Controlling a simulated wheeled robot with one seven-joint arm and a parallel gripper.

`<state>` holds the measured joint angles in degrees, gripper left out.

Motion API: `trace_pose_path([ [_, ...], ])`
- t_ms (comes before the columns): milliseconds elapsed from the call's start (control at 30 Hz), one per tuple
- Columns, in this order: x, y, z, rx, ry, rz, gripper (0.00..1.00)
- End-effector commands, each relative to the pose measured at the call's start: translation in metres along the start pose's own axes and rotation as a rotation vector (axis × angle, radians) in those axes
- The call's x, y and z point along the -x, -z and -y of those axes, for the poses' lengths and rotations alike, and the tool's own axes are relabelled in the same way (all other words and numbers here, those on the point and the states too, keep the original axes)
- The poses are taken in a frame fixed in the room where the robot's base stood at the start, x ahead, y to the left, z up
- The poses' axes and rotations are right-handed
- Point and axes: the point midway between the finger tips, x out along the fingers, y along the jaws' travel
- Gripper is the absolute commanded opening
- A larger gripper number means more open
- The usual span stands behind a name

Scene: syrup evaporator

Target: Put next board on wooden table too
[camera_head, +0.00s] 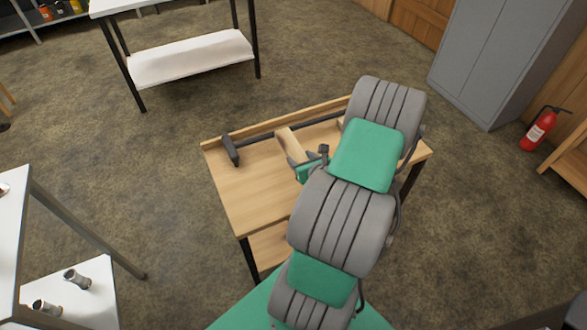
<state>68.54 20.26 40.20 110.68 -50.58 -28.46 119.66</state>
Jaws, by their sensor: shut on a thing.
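The wooden table (238,195) stands in the middle of the view, with a raised strip along its back edge and a lower shelf. My arm reaches over its right half and hides much of the top. My gripper (303,162) is over the table and shut on a light wooden board (291,143), whose far end shows beyond the jaws. I cannot tell whether the board touches the tabletop. No other board shows clearly on the table.
White tables stand at the back left (190,60) and left edge (12,225). A grey cabinet (490,60) and fire extinguisher (538,130) are at right. The tabletop's left front is clear.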

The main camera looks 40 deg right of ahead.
Motion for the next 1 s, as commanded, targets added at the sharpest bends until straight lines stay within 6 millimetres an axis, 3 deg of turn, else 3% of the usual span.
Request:
trace_pose_path([
  [267, -0.029, 0.017, -0.016, 0.001, -0.002, 0.000, 0.00],
  [400, -0.044, 0.039, -0.018, -0.002, 0.001, 0.000, 0.00],
  [833, -0.049, 0.049, -0.018, 0.000, 0.001, 0.002, 0.00],
  [867, -0.049, 0.048, -0.018, 0.000, 0.000, 0.000, 0.54],
  [1000, -0.048, 0.048, -0.018, 0.000, 0.000, 0.000, 0.65],
])
